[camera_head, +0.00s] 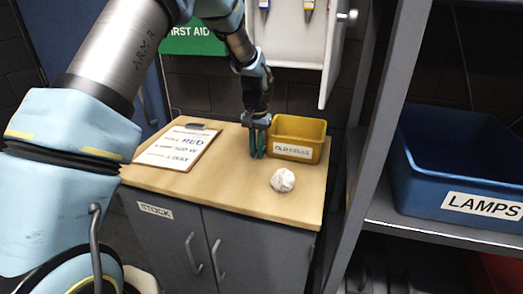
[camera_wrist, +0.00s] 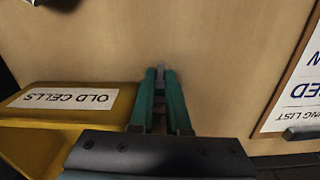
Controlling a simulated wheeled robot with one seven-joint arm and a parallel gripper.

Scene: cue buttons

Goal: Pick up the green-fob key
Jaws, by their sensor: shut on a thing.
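My gripper (camera_head: 258,152) points down just above or at the wooden cabinet top, left of the yellow bin. In the wrist view its two teal fingers (camera_wrist: 161,85) are close together, shut on a small grey thing (camera_wrist: 161,72) that shows between the tips. It looks like metal and may be part of a key. I cannot make out a green fob; it may be hidden between the fingers. I cannot tell whether the held thing touches the top.
The yellow OLD CELLS bin (camera_head: 298,126) stands close beside my gripper. A clipboard (camera_head: 180,146) lies left and a crumpled white ball (camera_head: 282,180) lies in front on the cabinet top (camera_head: 235,190). An open white wall cabinet (camera_head: 338,45) hangs above. A blue LAMPS bin (camera_head: 420,190) is on a shelf at right.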

